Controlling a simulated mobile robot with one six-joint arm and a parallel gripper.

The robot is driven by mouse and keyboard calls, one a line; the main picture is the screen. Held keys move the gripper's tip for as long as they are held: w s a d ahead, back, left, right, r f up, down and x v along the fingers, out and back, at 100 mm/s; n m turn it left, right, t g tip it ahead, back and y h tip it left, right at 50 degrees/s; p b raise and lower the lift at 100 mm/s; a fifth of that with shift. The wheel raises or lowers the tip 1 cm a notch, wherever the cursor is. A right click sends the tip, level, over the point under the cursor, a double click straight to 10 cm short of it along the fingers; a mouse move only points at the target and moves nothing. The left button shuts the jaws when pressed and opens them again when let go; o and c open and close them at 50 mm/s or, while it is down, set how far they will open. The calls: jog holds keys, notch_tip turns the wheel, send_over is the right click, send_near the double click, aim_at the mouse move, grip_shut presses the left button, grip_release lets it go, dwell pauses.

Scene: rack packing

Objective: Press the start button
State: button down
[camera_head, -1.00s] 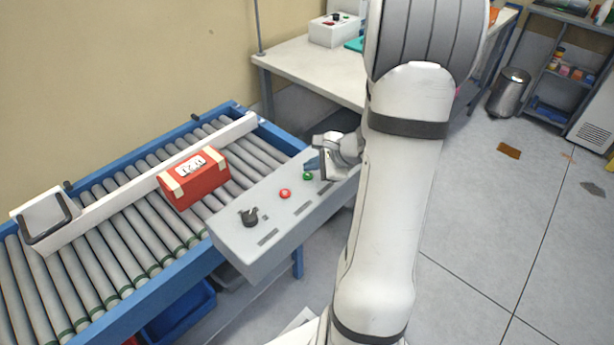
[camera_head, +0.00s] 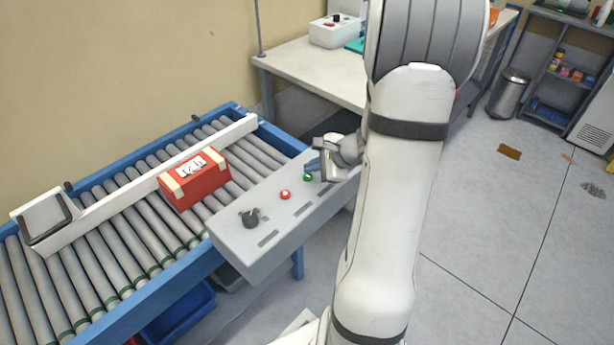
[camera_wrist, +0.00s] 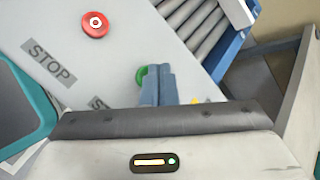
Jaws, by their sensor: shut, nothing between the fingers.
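The grey control box (camera_head: 252,237) stands at the side of the roller conveyor. On its top are a green button (camera_head: 308,177), a red button (camera_head: 285,194) and a black knob (camera_head: 250,217). My gripper (camera_head: 318,168) is over the green-button end of the box. In the wrist view its blue fingers (camera_wrist: 158,74) are shut together and empty. They partly cover the green button (camera_wrist: 140,77), which shows at their left edge. I cannot tell whether the tips touch it. The red button (camera_wrist: 95,24) is marked STOP; a label near the green one is partly hidden.
A red box (camera_head: 192,183) with a white label lies on the conveyor rollers against a white guide rail (camera_head: 130,187). A white table (camera_head: 310,72) holding another button box (camera_head: 336,30) stands behind. Blue bins sit under the conveyor. Open floor lies to the right.

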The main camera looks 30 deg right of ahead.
aim_at(312, 178)
jog(key=shift+f, duration=0.1)
dwell(0.6)
jog(key=shift+f+b, duration=0.4)
jog(key=shift+b, duration=0.3)
jog(key=shift+f+b, duration=0.3)
jog(key=shift+b, duration=0.15)
dwell(0.3)
jog(key=shift+r, duration=0.1)
dwell(0.3)
jog(key=shift+r+p, duration=0.5)
jog(key=shift+r, duration=0.2)
jog(key=shift+r, duration=0.1)
notch_tip(312, 178, up, 5)
jog(key=p, duration=0.3)
jog(key=shift+p, duration=0.3)
